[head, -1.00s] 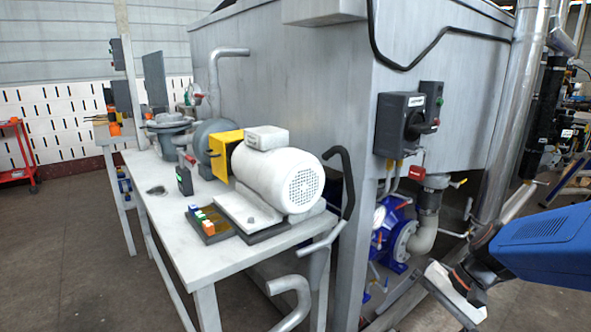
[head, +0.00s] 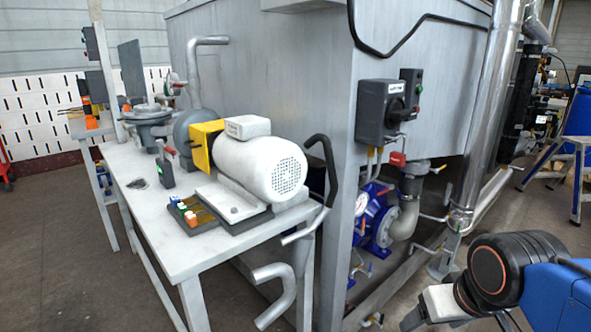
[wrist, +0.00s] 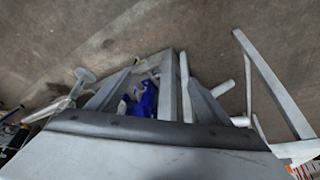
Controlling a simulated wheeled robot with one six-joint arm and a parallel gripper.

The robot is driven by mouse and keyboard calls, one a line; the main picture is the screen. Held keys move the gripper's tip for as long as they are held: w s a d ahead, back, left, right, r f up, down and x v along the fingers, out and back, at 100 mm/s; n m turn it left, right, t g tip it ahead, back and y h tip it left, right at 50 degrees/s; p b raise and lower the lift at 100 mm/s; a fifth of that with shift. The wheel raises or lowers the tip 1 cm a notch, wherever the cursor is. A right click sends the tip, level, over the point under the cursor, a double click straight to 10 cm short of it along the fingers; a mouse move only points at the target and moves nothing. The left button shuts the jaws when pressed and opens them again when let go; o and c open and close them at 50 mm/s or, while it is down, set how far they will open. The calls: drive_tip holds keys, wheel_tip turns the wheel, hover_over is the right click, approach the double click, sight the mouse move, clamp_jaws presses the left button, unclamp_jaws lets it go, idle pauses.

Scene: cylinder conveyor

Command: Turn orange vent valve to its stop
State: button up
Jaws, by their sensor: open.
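Another small reddish-orange handle (head: 387,189) shows above the blue pump (head: 376,222).
A workbench (head: 205,250) with a white motor (head: 262,168) stands left of the tank (head: 270,75). A dark switch box (head: 385,110) and a red valve (head: 397,159) are on the tank's front. A tall shiny pipe (head: 485,120) rises beside them.

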sight(363, 227)
drive_tip(key=shift+w, duration=0.1)
drive_tip(key=c, duration=0.5)
drive_tip(key=w+t, duration=0.1)
drive_tip(key=w, duration=0.4)
drive_tip(key=w+d, duration=0.1)
drive_tip(key=w, duration=0.4)
drive_tip(key=w+d+f+t, duration=0.1)
drive_tip(key=w, duration=0.4)
drive_tip(key=shift+t+h, duration=0.3)
drive_tip(key=c, duration=0.5)
drive_tip(key=w+d+f+t, duration=0.2)
drive_tip(key=w+f+t, duration=0.15)
drive_tip(key=w, duration=0.95)
drive_tip(key=w+d+f+t, duration=0.1)
drive_tip(key=w+f+t, duration=0.3)
drive_tip(key=w, duration=0.9)
drive_tip(key=w+d+f+t+y, duration=0.1)
drive_tip(key=w+f+t+y, duration=0.15)
drive_tip(key=w+f, duration=0.5)
drive_tip(key=shift+n+t+h, duration=0.3)
drive_tip(key=shift+n+h, duration=0.05)
drive_tip(key=shift+n, duration=0.05)
drive_tip(key=w, duration=0.5)
drive_tip(key=w+f, duration=0.1)
drive_tip(key=w, duration=0.4)
drive_tip(key=w+a, duration=0.1)
drive_tip(key=w, duration=0.4)
drive_tip(key=shift+w+f, duration=0.15)
drive_tip(key=shift+w, duration=0.05)
drive_tip(key=shift+c, duration=0.4)
